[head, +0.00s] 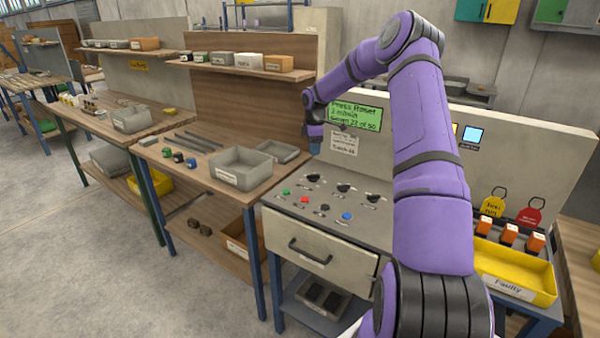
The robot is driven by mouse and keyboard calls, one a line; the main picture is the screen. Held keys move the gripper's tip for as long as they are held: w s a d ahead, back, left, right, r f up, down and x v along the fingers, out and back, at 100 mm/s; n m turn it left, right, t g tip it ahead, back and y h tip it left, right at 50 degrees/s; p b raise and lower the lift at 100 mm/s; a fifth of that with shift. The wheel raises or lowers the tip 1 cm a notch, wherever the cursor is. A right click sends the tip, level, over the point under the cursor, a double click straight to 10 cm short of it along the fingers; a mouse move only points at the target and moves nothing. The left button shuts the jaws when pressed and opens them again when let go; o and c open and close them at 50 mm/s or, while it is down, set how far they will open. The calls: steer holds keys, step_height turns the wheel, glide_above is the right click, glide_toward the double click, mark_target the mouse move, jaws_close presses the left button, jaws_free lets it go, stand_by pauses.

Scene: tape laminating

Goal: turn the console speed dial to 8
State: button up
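The console (290,222) stands in front of me with a sloped grey top. Three black dials sit in a row on it: a left dial (313,178), a middle dial (343,188) and a right dial (373,198). Their labels and pointer positions are too small to read, so I cannot tell which is the speed dial. The green screen (356,117) seems to read "Press Reset" and "2 m/min", with a blurred third line. My gripper (315,150) is above and behind the left dial, apart from it. Its fingers are too small and dark to tell open from shut.
Green (286,192), red (305,199), black (324,208) and blue (347,215) buttons lie in front of the dials. A drawer (318,251) is below. A yellow "Faulty" tray (515,278) is at right. A bench with a grey bin (240,172) is at left.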

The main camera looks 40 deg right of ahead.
mark_target(313, 177)
step_height(313, 177, down, 11)
steer(key=shift+w+f, duration=0.1)
steer(key=shift+w, duration=0.05)
stand_by(0.4)
steer(key=shift+c, duration=0.4)
jaws_close()
